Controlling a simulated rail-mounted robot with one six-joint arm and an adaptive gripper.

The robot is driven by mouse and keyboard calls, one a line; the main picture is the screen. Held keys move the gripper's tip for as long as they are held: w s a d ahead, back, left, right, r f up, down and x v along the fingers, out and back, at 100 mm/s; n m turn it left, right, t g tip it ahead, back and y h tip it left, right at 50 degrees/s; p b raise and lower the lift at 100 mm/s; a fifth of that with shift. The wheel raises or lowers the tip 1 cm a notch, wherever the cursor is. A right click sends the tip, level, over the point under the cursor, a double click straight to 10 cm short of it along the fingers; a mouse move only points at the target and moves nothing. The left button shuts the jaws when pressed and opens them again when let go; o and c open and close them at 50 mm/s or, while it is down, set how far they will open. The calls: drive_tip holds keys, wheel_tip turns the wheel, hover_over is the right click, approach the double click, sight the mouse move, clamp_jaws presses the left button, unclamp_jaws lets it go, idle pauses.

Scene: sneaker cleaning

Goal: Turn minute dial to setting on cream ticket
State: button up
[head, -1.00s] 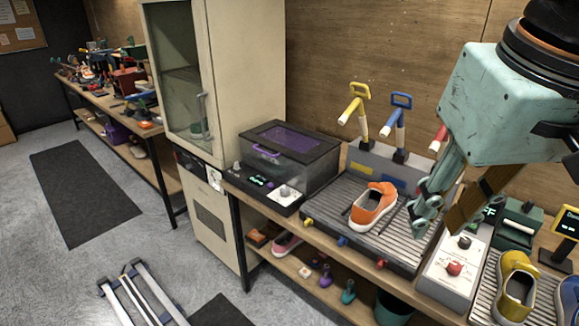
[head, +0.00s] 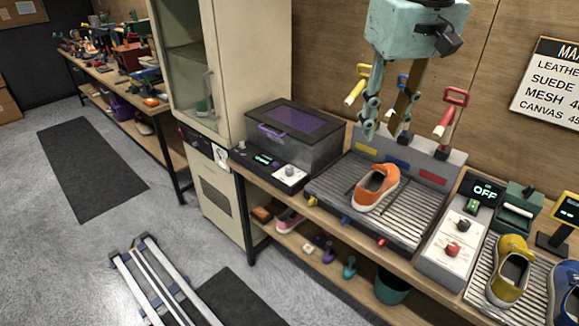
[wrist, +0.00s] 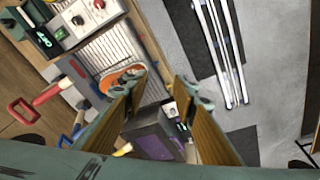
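Several dials show, and I cannot tell which is the minute dial. A pale knob (head: 290,171) sits on the panel before the purple-lidded box (head: 305,150). A black knob (head: 464,225) and a red knob (head: 452,249) sit on a white control box (head: 437,267), beside a display (head: 484,192) reading OFF. A small pale round piece (head: 221,155) is on the cabinet's front. No cream ticket can be made out for certain, and no small print is readable. My gripper (head: 382,130) is open and empty, pointing down above the back of the bench; its spread fingers also show in the wrist view (wrist: 157,88).
An orange sneaker (head: 376,187) sits on the ribbed tray (head: 420,210). Yellow, blue and red-handled tools (head: 451,112) stand upright behind it, near my gripper. The tall cabinet (head: 245,80) is at left. Yellow (head: 511,270) and blue shoes are at right.

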drive_tip(key=w+a+f+n+p, duration=0.15)
drive_tip(key=w+a, duration=0.25)
drive_tip(key=w, duration=0.8)
drive_tip(key=n+g+p, duration=0.2)
drive_tip(key=n+p, duration=0.2)
drive_tip(key=p, duration=0.2)
hover_over(290, 168)
wheel_tip(290, 168, down, 24)
drive_tip(key=shift+s+a+r, duration=0.25)
drive_tip(key=shift+a, duration=0.05)
drive_tip(key=shift+f, duration=0.15)
drive_tip(key=shift+w+d+f+b, duration=0.1)
drive_tip(key=shift+f+b, duration=0.15)
drive_tip(key=shift+f, duration=3.15)
drive_tip(key=shift+d+f+b, duration=0.1)
drive_tip(key=shift+f+b, duration=0.1)
drive_tip(key=shift+f, duration=3.15)
drive_tip(key=c, duration=0.6)
